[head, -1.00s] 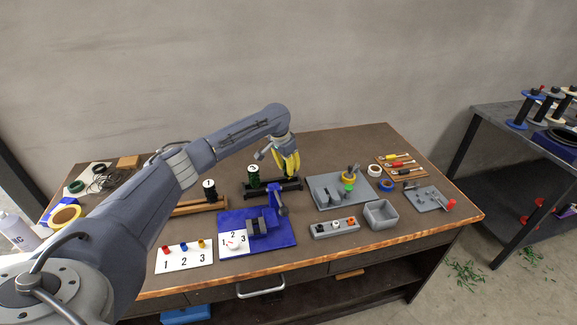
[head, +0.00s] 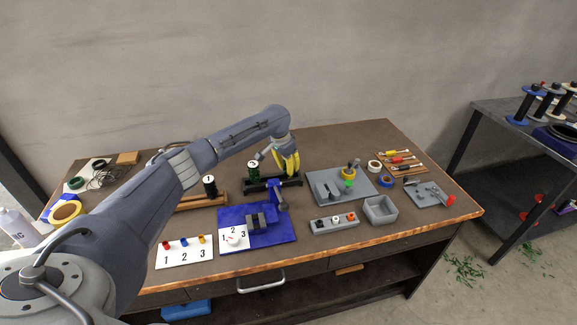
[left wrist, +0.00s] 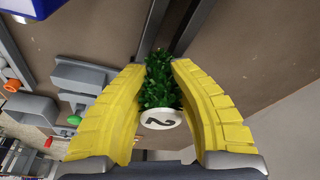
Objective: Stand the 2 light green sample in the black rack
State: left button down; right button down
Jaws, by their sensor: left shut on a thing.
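My left gripper (head: 288,163) has its yellow fingers pointing down over the right part of the black rack (head: 262,185). In the left wrist view, the fingers are shut on a green bushy sample (left wrist: 160,82) with a white round cap marked 2 (left wrist: 161,119). Fingers hide most of this sample in the head view. The sample lines up with the dark rack rails (left wrist: 193,30); I cannot tell whether its foot touches the rack. Another dark green sample (head: 253,174) with a white cap stands upright at the rack's left end. My right gripper is not in view.
A wooden rack (head: 195,204) with a black capped sample (head: 210,189) is to the left. A blue mat (head: 270,235) with a vise lies in front. A grey plate (head: 325,190) with fixtures and a grey bin (head: 380,209) are to the right.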

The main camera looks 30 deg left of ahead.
pick_arm(q)
jog(key=shift+f, duration=0.2)
jog(key=c, duration=1.2)
grip_release()
jog(key=shift+o, duration=0.2)
jog(key=v, duration=1.2)
